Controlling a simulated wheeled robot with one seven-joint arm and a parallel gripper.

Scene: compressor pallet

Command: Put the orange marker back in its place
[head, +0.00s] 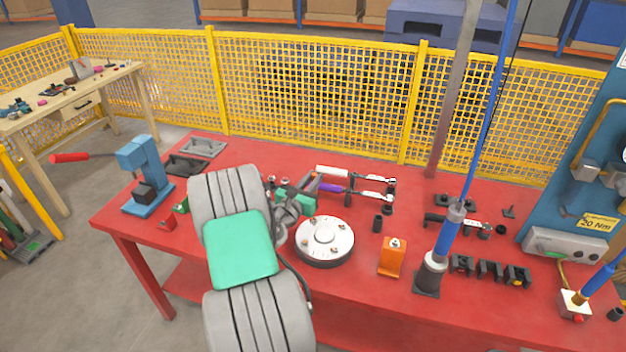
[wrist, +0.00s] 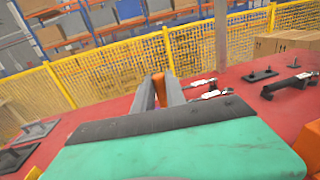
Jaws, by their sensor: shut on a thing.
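My gripper (wrist: 160,92) is shut on the orange marker (wrist: 159,86), which shows as a narrow upright orange strip between the two grey fingers in the wrist view. The fingers hide most of it. In the head view my gripper is largely hidden behind my arm, left of the round silver flange, and I cannot make out the marker there. I cannot tell whether the marker touches anything below. No place for the marker can be clearly identified in either view.
The red table (head: 235,150) carries a round silver flange (head: 324,241), an orange block (head: 392,257), a blue press (head: 146,175), and several tools at the back middle. A blue-handled upright tool (head: 446,235) stands to the right. A yellow mesh fence (head: 310,90) runs behind.

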